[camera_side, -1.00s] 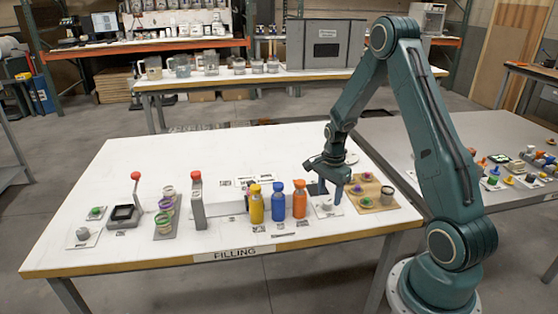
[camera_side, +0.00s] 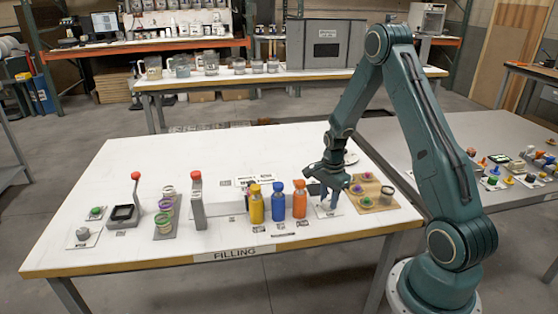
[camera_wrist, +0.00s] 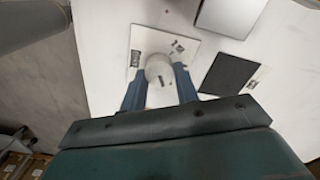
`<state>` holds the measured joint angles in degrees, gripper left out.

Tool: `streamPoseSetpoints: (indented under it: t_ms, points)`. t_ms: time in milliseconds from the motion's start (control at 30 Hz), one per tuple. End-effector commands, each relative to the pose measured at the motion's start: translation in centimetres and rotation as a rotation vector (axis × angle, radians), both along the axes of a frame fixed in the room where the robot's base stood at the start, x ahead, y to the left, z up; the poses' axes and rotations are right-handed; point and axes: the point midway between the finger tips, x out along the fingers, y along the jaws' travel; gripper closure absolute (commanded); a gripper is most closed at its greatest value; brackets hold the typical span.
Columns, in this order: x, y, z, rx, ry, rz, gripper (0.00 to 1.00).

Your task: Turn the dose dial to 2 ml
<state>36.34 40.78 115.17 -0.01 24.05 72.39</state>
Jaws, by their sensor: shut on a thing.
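The dose dial (camera_wrist: 158,66) is a pale round knob with a dark mark on its top. It sits on a white square plate (camera_wrist: 146,42) with small printed labels that I cannot read. The plate also shows on the right part of the filling table in the side view (camera_side: 337,212). My gripper (camera_wrist: 160,88) points down with its two blue fingers on either side of the knob, shut on it. In the side view, my gripper (camera_side: 328,205) hides most of the knob. I cannot read which dose the mark points to.
Orange (camera_side: 300,203), blue (camera_side: 278,205) and yellow (camera_side: 257,208) bottles stand just left of the dial. A tan board (camera_side: 374,204) with small pots lies close on its right. A dark square pad (camera_wrist: 229,74) lies beside the plate in the wrist view.

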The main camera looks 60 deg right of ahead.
Motion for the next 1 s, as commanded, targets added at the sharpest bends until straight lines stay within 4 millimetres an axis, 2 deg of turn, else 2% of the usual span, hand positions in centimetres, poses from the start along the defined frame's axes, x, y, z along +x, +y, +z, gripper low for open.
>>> streamPoseSetpoints:
  t_ms: [233, 467, 1000]
  points:
    - [0.02, -0.01, 0.04, 0.000, 0.000, 0.038, 0.93]
    - [0.05, -0.02, 0.04, 0.000, 0.000, 0.148, 0.93]
    - [0.17, -0.02, 0.06, 0.000, 0.000, 0.620, 0.93]
